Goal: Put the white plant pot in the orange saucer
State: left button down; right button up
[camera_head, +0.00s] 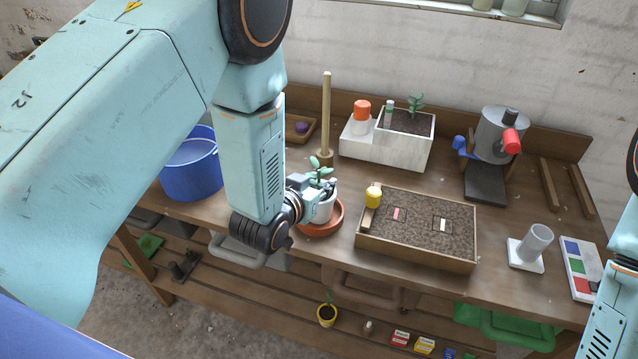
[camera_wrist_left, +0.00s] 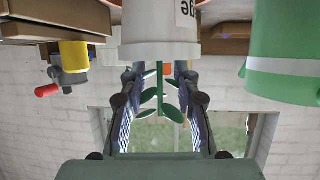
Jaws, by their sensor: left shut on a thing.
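The white plant pot (camera_head: 324,210) with a small green plant stands at the orange saucer (camera_head: 322,230) near the table's front edge. In the left wrist view, which is upside down, the pot (camera_wrist_left: 160,30) shows at the top with dark lettering, and the green leaves hang between the fingers (camera_wrist_left: 158,76). The pot overlaps the saucer within its rim; I cannot tell whether it touches the bottom. My right gripper is out of view.
A soil-filled tray (camera_head: 415,259) stands close to the right of the saucer, with a yellow-topped object (camera_head: 373,196) at its left edge. A wooden rod (camera_head: 326,115) rises behind the pot. A blue bucket (camera_head: 190,178) stands left. A white planter (camera_head: 390,150) is at the back.

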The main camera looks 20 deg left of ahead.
pick_arm(q)
jog(key=shift+d+r, duration=0.1)
jog(key=shift+f, duration=0.3)
jog(key=c, duration=1.3)
grip_release()
jog(key=o, duration=0.3)
jog(key=shift+r, duration=0.1)
jog(key=shift+r, duration=0.2)
jog(key=b+v, duration=0.1)
jog(key=v, duration=1.1)
jog(key=shift+s+f, duration=0.1)
